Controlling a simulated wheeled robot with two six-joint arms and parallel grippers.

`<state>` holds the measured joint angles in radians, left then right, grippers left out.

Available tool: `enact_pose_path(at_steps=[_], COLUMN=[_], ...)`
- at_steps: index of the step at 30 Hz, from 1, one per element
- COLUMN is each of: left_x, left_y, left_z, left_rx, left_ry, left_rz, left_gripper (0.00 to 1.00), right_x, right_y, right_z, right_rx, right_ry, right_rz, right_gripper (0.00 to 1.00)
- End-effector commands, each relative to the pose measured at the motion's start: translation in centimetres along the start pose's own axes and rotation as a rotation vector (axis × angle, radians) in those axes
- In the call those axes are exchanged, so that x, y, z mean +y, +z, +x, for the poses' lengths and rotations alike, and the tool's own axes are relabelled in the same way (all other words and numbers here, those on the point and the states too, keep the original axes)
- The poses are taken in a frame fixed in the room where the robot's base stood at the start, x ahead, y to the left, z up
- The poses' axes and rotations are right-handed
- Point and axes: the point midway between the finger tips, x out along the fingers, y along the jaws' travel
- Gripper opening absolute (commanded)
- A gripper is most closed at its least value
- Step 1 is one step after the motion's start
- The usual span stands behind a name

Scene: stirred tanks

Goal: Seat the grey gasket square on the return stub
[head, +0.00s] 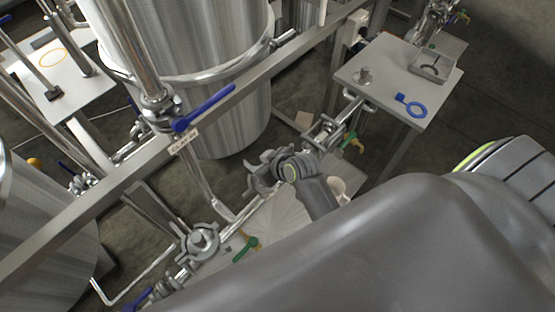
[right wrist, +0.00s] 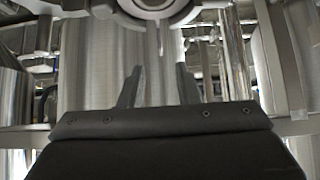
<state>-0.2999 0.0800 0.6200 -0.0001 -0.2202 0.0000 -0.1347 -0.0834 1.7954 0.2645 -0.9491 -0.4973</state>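My right gripper (head: 258,172) reaches in over the pipework in the middle of the head view. In the right wrist view its two dark fingers (right wrist: 158,85) stand apart with nothing visible between them, in front of a steel cylinder. A dark grey ring, possibly the grey gasket (head: 431,68), lies in a shallow tray (head: 446,73) on the side table, well away from the gripper. A pipe end with a clamp-like fitting (head: 203,241) is at lower left of the gripper; I cannot tell which stub is the return stub. My left gripper is not in view.
The side table (head: 380,68) also holds a blue ring with a tab (head: 411,105) and a small metal fitting (head: 363,76). A large steel tank (head: 200,60), a rail and blue-handled valves (head: 204,108) crowd the left. An orange ring (head: 52,58) lies on another table.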

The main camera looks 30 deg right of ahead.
Motion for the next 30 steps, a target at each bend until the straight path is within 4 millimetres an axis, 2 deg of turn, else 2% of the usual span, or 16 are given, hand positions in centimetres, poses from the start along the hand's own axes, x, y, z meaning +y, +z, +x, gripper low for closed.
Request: enact_pose_path(at_steps=[9,15,21,30], left_x=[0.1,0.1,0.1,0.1], left_y=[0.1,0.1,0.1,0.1], left_z=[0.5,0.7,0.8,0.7], left_rx=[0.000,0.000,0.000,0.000], left_ry=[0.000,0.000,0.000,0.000], left_rz=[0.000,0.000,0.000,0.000], left_gripper=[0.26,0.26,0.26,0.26], right_x=[0.1,0.1,0.0,0.0], right_y=[0.1,0.1,0.1,0.0], right_z=[-5.1,-7.5,-8.5,-8.6], right_rx=[0.001,0.000,-0.001,-0.001], right_ry=[0.002,0.001,0.000,0.000], right_rz=[-0.001,-0.001,0.000,0.000], right_gripper=[0.30,0.30,0.30,0.30])
